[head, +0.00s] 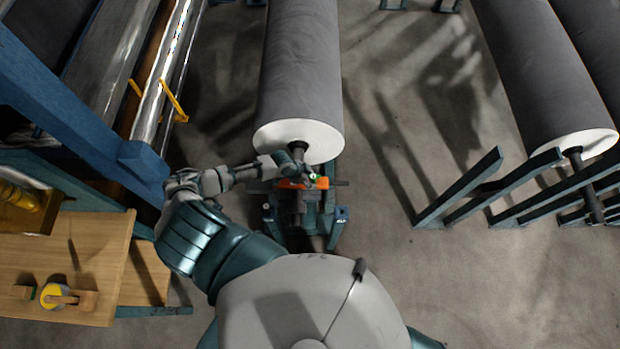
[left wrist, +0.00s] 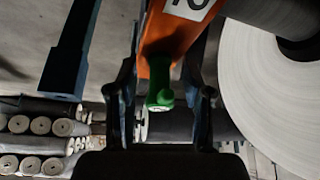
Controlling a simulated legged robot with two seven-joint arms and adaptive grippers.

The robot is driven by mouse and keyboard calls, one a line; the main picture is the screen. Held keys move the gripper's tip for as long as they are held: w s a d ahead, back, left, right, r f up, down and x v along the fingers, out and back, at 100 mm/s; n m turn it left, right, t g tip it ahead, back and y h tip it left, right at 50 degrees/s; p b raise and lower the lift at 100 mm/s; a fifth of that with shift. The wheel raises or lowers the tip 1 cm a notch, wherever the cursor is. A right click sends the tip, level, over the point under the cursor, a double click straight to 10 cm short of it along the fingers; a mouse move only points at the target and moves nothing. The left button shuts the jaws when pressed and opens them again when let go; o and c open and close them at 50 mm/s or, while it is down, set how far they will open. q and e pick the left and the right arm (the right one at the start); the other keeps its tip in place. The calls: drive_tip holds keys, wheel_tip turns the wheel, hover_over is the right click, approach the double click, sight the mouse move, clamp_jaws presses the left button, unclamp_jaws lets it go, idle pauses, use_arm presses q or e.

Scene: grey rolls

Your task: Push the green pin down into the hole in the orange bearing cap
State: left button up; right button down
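The orange bearing cap (head: 288,184) sits over the shaft at the near end of the middle grey roll. The green pin (head: 313,177) shows as a small spot at the cap's right side, partly covered by my left gripper (head: 308,170). In the left wrist view the cap (left wrist: 168,32) carries a white label with a black mark, and the green pin (left wrist: 160,88) stands against its end. My left gripper's fingers (left wrist: 164,100) are apart, one on each side of the pin, with gaps visible. How deep the pin sits cannot be told. My right gripper is out of view.
The middle grey roll (head: 300,70) rests on a teal stand (head: 337,214). A blue beam (head: 75,105) and wooden table (head: 90,260) with a yellow-headed tool (head: 54,295) are left. Another roll (head: 545,75) and teal racks (head: 465,190) are right. Floor between is clear.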

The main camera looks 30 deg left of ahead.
use_arm(q)
drive_tip(key=shift+a+r, duration=0.1)
drive_tip(key=shift+r, duration=0.1)
drive_tip(key=v, duration=1.1)
drive_tip(key=shift+s+r, duration=0.15)
drive_tip(key=shift+r, duration=0.05)
drive_tip(key=shift+a, duration=0.15)
drive_tip(key=shift+s, duration=0.1)
